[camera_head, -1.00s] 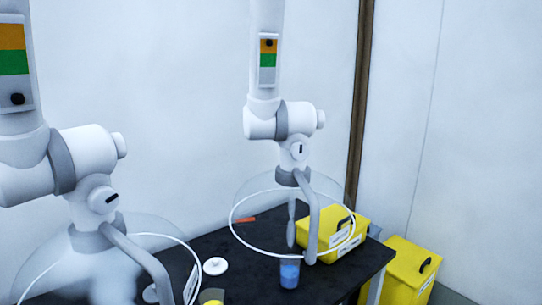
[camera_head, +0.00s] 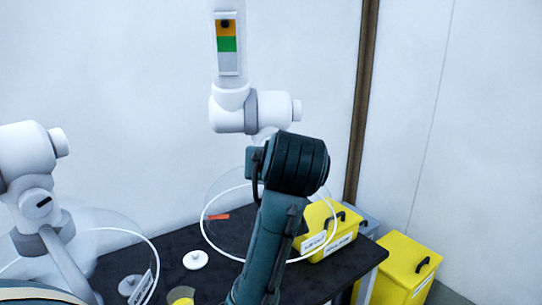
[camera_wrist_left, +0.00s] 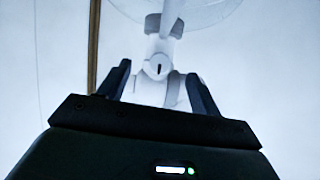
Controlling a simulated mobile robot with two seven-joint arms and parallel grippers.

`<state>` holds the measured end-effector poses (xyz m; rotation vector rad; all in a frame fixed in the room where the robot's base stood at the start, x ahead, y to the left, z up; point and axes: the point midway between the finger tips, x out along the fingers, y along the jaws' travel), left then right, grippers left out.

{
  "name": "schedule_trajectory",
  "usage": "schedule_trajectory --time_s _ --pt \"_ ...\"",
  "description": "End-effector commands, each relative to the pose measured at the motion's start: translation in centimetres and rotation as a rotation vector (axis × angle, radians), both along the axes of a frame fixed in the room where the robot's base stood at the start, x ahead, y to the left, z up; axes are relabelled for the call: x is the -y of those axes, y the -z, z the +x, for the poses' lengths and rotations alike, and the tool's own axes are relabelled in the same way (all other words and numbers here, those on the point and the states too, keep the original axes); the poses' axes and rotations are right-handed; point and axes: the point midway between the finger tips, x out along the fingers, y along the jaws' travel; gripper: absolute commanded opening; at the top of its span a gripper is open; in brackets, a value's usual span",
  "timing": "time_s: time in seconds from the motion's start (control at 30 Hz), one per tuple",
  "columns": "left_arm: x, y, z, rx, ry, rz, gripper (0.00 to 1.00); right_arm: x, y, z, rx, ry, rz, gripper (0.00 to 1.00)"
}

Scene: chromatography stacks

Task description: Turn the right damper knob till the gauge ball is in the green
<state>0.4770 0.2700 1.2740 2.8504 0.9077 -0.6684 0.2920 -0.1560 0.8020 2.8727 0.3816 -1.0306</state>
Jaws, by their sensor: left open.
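The right extraction arm has a gauge (camera_head: 228,62) whose dark ball (camera_head: 225,24) lies in the orange band, above the green band (camera_head: 227,44). Its damper knob (camera_wrist_left: 157,67), round and white with a dark upright slot, shows in the left wrist view. My left gripper (camera_wrist_left: 158,72) is open, and the knob appears between its fingertips; no contact is clear. In the head view my dark wrist hides the knob and the gripper. The left extraction arm's knob (camera_head: 37,203) is clear at the left; its gauge is out of frame. My right gripper is not in view.
Clear round hoods (camera_head: 120,230) hang over the black table (camera_head: 218,284). A white lid (camera_head: 195,260), a yellow-filled vessel (camera_head: 181,296) and an orange item (camera_head: 218,217) are on it. Yellow bins (camera_head: 318,222) (camera_head: 400,265) stand at the right.

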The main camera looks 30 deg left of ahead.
Motion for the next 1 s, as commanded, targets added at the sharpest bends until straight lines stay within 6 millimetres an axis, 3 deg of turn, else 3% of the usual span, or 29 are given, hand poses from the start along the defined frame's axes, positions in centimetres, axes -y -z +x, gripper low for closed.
schedule_trajectory --time_s 0.03,0.1,0.23,0.7,1.0 --pt "0.0 -1.6 -0.1 0.033 -0.019 -0.007 0.64 0.0 0.0 0.0 0.001 0.0 0.0 0.0" --pt "-0.1 -2.8 -0.2 0.058 -0.038 -0.013 0.64 0.0 0.0 0.0 0.001 0.0 0.0 0.0" --pt "-0.4 -3.5 -0.1 0.075 -0.055 -0.015 0.64 0.0 -0.1 0.1 0.003 0.0 0.001 0.0" --pt "-3.5 -1.4 3.6 0.074 -0.059 -0.011 0.64 -0.1 0.2 0.7 0.025 0.005 0.011 0.0" --pt "-6.6 0.6 7.8 0.071 -0.055 -0.017 0.64 -0.1 -0.8 0.6 0.021 0.005 0.008 0.0"
